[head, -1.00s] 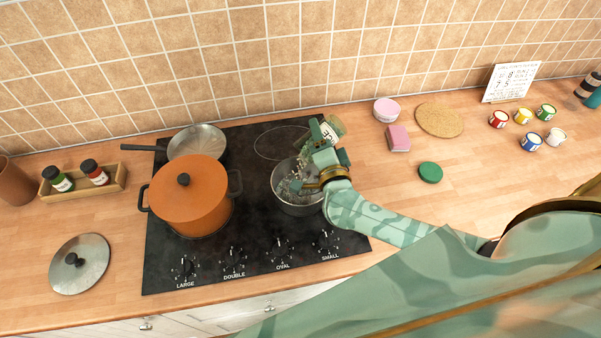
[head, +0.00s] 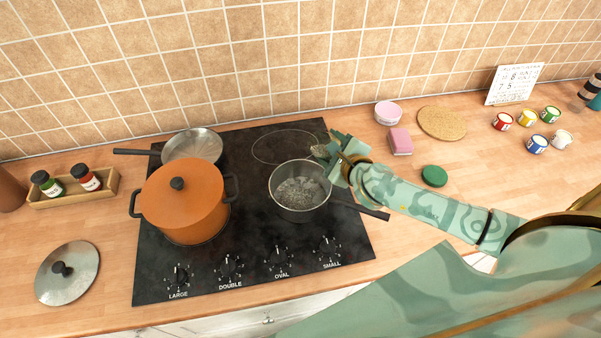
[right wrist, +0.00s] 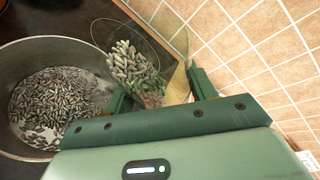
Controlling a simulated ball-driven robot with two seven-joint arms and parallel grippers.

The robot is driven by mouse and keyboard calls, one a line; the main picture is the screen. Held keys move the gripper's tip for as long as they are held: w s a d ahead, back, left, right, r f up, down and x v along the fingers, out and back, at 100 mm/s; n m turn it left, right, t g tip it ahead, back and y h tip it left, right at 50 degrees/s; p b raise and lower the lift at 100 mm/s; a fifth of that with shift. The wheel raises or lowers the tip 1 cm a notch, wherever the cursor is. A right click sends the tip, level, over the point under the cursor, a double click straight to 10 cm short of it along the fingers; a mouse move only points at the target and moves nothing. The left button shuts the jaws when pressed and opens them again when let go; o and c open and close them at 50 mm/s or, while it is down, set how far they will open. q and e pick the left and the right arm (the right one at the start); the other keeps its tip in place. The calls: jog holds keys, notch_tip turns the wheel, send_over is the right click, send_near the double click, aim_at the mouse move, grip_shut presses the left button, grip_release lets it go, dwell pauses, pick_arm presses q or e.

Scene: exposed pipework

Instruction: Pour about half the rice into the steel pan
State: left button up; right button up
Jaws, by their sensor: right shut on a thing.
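My right gripper (head: 336,156) is shut on a clear rice jar (head: 320,151), just right of the steel pan's (head: 275,196) far rim and above the hob. In the right wrist view the open, tilted jar (right wrist: 128,65) holds grey-brown grains, with its mouth toward the upper left. The steel pan (right wrist: 20,58) stands below and to the left in that view, with a layer of rice (right wrist: 55,105) on its bottom. In the head view its handle points right, partly under my arm. A green lid (head: 434,176) lies on the counter. My left gripper is not in view.
An orange pot (head: 186,205) and a frying pan (head: 192,146) stand on the black hob, left of the steel pan. A pink sponge (head: 400,141), cork mat (head: 442,123) and several small paint pots (head: 536,143) are at the right. A glass lid (head: 67,272) lies front left.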

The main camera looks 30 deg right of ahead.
jog(key=shift+w+d+f+m+y+b, duration=0.1)
jog(key=shift+d+f+m+y+b, duration=0.45)
jog(key=shift+d+f+m+y, duration=0.4)
jog(key=shift+w+d+r+m+g+p, duration=0.1)
jog(key=shift+d+r+m+g+p, duration=0.1)
jog(key=shift+r+m+p, duration=0.2)
jog(key=shift+w+d+r+m+g+p, duration=0.1)
jog(key=shift+r+m+g+p, duration=0.1)
jog(key=shift+r+m+p, duration=0.15)
jog(key=shift+d+f+m+y+b, duration=0.25)
jog(key=shift+f+m+y+b, duration=0.15)
jog(key=shift+f+y+b, duration=0.25)
jog(key=shift+w+d+f+m+y+b, duration=0.1)
jog(key=shift+d+f+m+y+b, duration=0.15)
jog(key=shift+f+m+b, duration=0.3)
jog(key=shift+d+f+m+y+b, duration=0.15)
jog(key=shift+f+m+y+b, duration=0.2)
jog(key=shift+f, duration=0.25)
